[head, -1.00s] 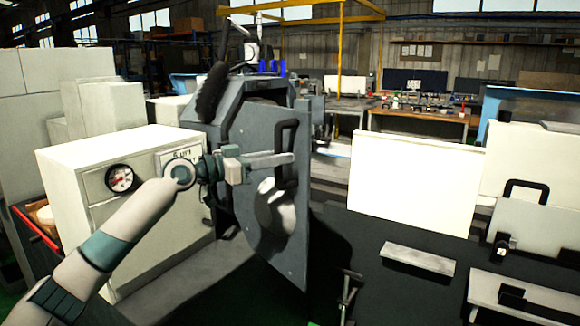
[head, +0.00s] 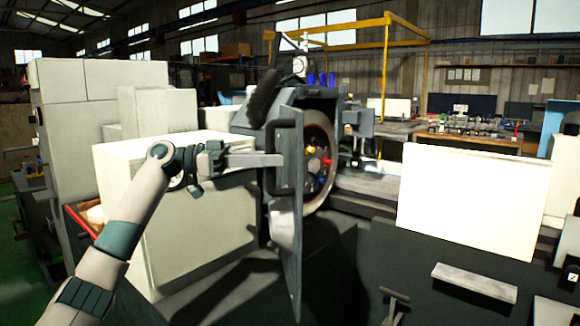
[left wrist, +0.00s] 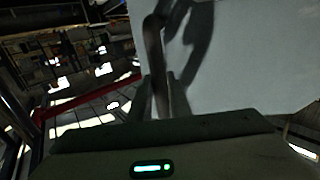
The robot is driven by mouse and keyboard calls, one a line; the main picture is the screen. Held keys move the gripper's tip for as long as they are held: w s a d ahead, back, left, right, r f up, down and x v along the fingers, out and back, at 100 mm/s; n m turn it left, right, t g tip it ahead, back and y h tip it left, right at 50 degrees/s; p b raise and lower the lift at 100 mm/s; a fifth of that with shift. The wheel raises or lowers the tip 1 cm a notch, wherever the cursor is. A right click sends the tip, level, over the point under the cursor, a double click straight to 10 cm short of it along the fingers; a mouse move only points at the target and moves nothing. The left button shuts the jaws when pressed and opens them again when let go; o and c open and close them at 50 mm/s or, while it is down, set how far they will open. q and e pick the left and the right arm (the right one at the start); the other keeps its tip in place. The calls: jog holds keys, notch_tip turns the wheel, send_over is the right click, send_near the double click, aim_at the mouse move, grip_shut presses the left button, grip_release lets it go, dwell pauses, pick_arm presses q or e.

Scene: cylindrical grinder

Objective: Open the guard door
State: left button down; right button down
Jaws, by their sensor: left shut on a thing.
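The guard door (head: 284,225) is a grey panel on the cylindrical grinder, seen nearly edge-on in the head view and swung away from the housing. Its dark bar handle (head: 270,150) stands upright on the panel's face. My left gripper (head: 276,160) is shut on the handle. In the left wrist view, the handle (left wrist: 155,62) rises between my fingers beside the pale door panel (left wrist: 235,60). Behind the door, the round wheel (head: 318,150) with coloured parts shows inside the housing. My right gripper is in neither view.
A pale machine cabinet (head: 190,240) stands left of the door, below my left arm. A white panel (head: 465,205) stands to the right, with a flat metal plate (head: 475,282) in front of it. Dark, open space lies right of the door.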

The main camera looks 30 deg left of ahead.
pick_arm(q)
jog(key=shift+s+a+r+m+g+h, duration=0.15)
jog(key=shift+s+a+m+g, duration=0.2)
jog(key=shift+a, duration=0.45)
jog(key=shift+s+a+f+m+g+h, duration=0.15)
jog(key=shift+s+a+g, duration=0.25)
jog(key=shift+a, duration=0.4)
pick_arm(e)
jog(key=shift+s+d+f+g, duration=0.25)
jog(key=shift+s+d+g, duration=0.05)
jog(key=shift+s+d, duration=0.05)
pick_arm(q)
jog(key=shift+r, duration=0.1)
jog(key=c, duration=1.6)
grip_release()
jog(key=shift+c, duration=0.2)
jog(key=shift+a+b, duration=0.1)
jog(key=shift+b, duration=0.2)
